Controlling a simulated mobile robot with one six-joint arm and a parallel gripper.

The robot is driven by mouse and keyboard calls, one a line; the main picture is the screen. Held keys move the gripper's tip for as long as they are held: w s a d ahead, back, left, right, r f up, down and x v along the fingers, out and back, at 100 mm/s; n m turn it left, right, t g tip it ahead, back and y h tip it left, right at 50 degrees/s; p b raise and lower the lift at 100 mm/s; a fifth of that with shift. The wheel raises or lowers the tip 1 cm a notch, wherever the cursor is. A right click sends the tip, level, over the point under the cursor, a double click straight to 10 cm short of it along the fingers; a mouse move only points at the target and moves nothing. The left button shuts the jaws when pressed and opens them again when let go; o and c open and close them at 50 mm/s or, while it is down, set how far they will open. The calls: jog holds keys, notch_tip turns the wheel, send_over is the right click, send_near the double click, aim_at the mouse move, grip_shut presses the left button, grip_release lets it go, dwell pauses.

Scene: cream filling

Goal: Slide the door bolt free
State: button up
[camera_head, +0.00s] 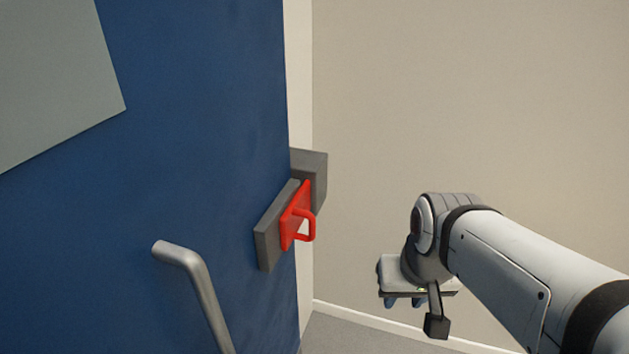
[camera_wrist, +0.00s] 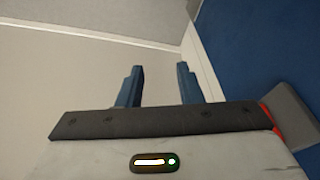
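The red door bolt (camera_head: 297,215) with its loop handle sits on a grey housing (camera_head: 268,238) at the edge of the blue door (camera_head: 215,130). A second grey block (camera_head: 318,172) is on the frame side behind it, and the bolt's far end lies close against that block. My gripper (camera_head: 404,302) is to the right of the bolt and lower, apart from it. In the wrist view its two blue fingers (camera_wrist: 158,88) stand apart with nothing between them. A sliver of red (camera_wrist: 272,118) shows at the wrist view's right edge, mostly hidden by my gripper body.
A silver bar handle (camera_head: 195,280) sticks out from the door at lower left. A grey panel (camera_head: 50,75) is at upper left. The beige wall (camera_head: 450,110) is bare, and open space lies between my gripper and the door.

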jog(key=w+a+f+m+g+y+b, duration=0.1)
jog(key=a+f+m+g+y+b, duration=0.15)
jog(key=a+f+m+y, duration=0.2)
jog(key=m+t+y+b, duration=0.3)
jog(key=m+y+b, duration=0.1)
jog(key=m+y, duration=1)
send_near(312, 223)
jog(key=w+a+m, duration=0.1)
jog(key=a, duration=0.2)
jog(key=shift+g+h, duration=0.25)
jog(key=shift+h, duration=0.2)
jog(key=a, duration=0.4)
jog(key=w+a, duration=0.1)
jog(key=a, duration=0.2)
jog(key=shift+w+p, duration=0.1)
jog(key=shift+p, duration=0.2)
jog(key=shift+d, duration=0.1)
grip_shut()
